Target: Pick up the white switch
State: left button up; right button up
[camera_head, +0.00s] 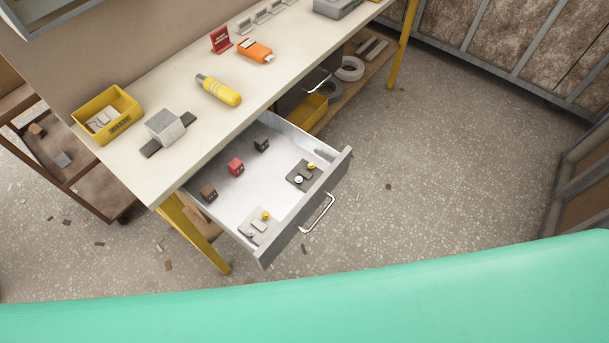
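An open grey drawer (229,209) juts out from under the workbench. In its near left corner lies a pale, off-white plate (257,229) with a small yellow knob, which looks like the white switch. A similar dark grey plate (297,182) with a yellow and a white knob lies at the drawer's right side. Along the back of the drawer stand a brown block (208,193), a red block (235,167) and a black block (261,144). Neither of my grippers is in view.
On the workbench top (180,171) are a yellow bin (107,126) with pale pieces, a grey block device (165,127), a yellow tool (217,90) and an orange device (254,51). The speckled floor (420,160) right of the drawer is mostly clear.

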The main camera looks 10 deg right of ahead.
aim_at(263, 227)
jog(key=k+j+z, duration=0.1)
jog(key=k, duration=0.35)
jog(key=k+j+z, duration=0.15)
jog(key=k, duration=0.3)
